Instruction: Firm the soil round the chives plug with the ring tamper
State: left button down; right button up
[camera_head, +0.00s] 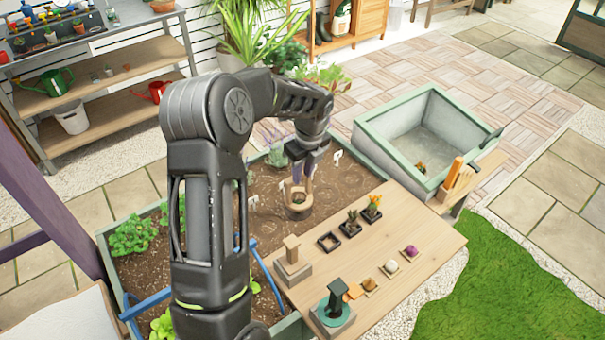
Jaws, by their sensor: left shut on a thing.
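My left gripper (305,166) is shut on the upright handle of the ring tamper (298,208), over the right part of the soil bed (345,180). The tamper's round wooden ring is low, at or just above the soil; I cannot tell whether it touches. The handle is mostly hidden by the gripper. I cannot make out the chives plug clearly; something thin and dark shows around the ring's opening, but it is too small to identify. My right gripper is not in view.
A wooden board (420,255) at the bed's right holds a square wooden tamper (292,250), a green round tool (335,302) and small potted plants. A green-rimmed basin (425,100) lies beyond the board.

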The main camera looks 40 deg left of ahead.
pick_arm(q)
jog(key=shift+r+p, duration=1.65)
jog(key=shift+r, duration=1)
